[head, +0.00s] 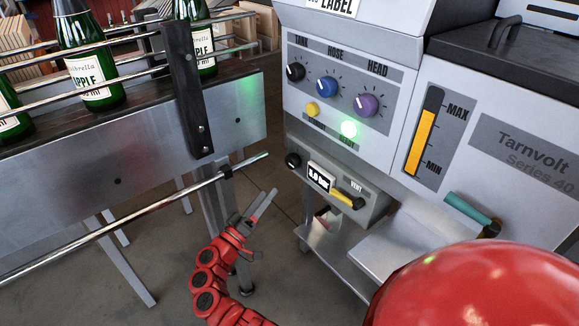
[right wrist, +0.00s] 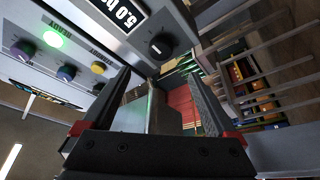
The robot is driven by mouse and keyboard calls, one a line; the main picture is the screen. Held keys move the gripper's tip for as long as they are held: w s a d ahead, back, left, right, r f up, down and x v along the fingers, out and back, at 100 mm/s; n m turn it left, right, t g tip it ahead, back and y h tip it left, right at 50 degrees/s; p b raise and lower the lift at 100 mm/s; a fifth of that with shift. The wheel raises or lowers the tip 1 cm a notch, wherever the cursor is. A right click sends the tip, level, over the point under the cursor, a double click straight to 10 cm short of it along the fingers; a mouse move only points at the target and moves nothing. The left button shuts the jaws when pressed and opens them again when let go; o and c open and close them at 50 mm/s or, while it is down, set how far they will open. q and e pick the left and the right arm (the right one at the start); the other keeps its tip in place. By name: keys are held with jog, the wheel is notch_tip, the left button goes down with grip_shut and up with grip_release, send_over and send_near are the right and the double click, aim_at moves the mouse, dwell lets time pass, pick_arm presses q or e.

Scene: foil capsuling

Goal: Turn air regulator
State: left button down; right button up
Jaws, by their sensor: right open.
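The air regulator is a grey box (head: 345,183) low on the machine's front. It has a display (head: 319,178) reading about 5.0 bar, a black knob (head: 293,160) at its left end and a yellow vent lever (head: 347,198) at its right. My right gripper (head: 268,203) is open and empty, left of and below the box, apart from the knob. In the right wrist view the fingers (right wrist: 158,85) are spread wide. The black knob (right wrist: 160,46) lies beyond their tips, beside the display (right wrist: 127,14). My left gripper is not in view.
Above the regulator is a panel with TANK, HOSE and HEAD knobs (head: 327,86) and a lit green READY lamp (head: 349,129). A conveyor (head: 140,135) with green bottles and a metal rail (head: 130,218) stands left. A grey shelf (head: 335,250) lies below the regulator.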

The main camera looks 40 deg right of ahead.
aim_at(290, 164)
jog(key=x, duration=1.3)
jog(key=shift+f+b, duration=0.15)
jog(key=shift+b, duration=0.15)
jog(key=shift+c, duration=0.3)
